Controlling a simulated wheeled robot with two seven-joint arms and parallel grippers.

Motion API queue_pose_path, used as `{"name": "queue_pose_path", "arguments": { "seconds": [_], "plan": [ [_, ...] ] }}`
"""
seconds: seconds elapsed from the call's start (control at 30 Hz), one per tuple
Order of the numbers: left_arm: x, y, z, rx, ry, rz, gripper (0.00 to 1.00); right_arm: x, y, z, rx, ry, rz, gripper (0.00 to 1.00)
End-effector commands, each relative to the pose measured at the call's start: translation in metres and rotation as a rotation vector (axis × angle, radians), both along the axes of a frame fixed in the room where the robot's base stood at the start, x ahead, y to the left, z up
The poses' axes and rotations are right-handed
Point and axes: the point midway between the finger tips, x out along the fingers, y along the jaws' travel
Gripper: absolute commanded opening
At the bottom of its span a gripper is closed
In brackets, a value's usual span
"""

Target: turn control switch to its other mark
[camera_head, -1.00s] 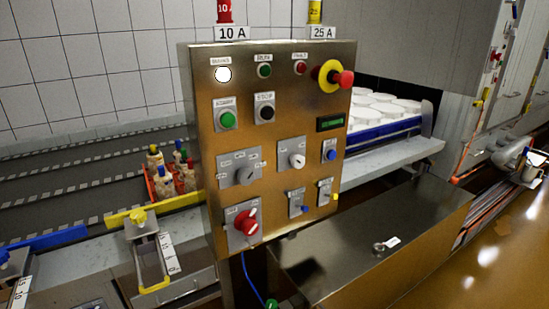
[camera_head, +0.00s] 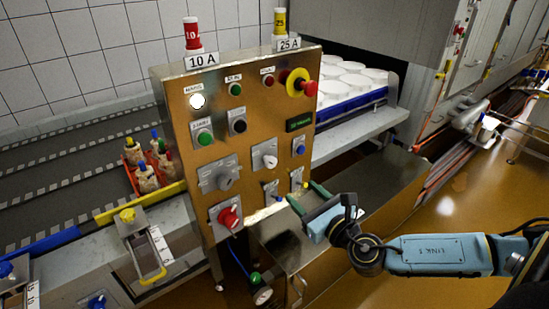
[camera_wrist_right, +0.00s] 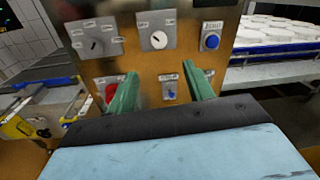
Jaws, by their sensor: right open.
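The brass control panel (camera_head: 222,130) stands upright. It carries a grey rotary switch (camera_head: 224,181), a white rotary switch (camera_head: 269,161), a red rotary switch (camera_head: 229,217), and two small lever switches, one blue (camera_head: 275,198) and one yellow (camera_head: 299,183). I cannot read which is the control switch. My right gripper (camera_head: 306,197), with green fingers, is open and empty in front of the panel's lower right. In the right wrist view, the small blue lever switch (camera_wrist_right: 170,94) shows between the fingers, apart from them. My left gripper is not in view.
Green (camera_head: 204,138), black and blue buttons and a red emergency stop (camera_head: 309,88) sit on the panel. A conveyor with white moulds (camera_head: 345,75) runs behind it. A steel box (camera_head: 350,170) stands beside the panel. A gauge (camera_head: 262,295) is below.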

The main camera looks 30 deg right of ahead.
Motion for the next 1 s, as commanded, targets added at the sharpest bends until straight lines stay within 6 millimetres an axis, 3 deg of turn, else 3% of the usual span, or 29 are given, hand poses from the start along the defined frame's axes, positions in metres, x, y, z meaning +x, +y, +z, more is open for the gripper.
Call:
{"name": "queue_pose_path", "arguments": {
  "seconds": [0.17,0.7,1.0],
  "plan": [
    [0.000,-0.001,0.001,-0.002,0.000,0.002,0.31,0.014,0.002,0.004,-0.011,-0.012,0.004,0.52],
    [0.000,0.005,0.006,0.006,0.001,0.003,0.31,0.109,0.002,0.004,-0.007,-0.010,0.003,0.52],
    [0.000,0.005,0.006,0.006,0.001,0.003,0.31,0.132,0.002,0.003,-0.008,-0.006,0.005,0.52]
  ]
}}
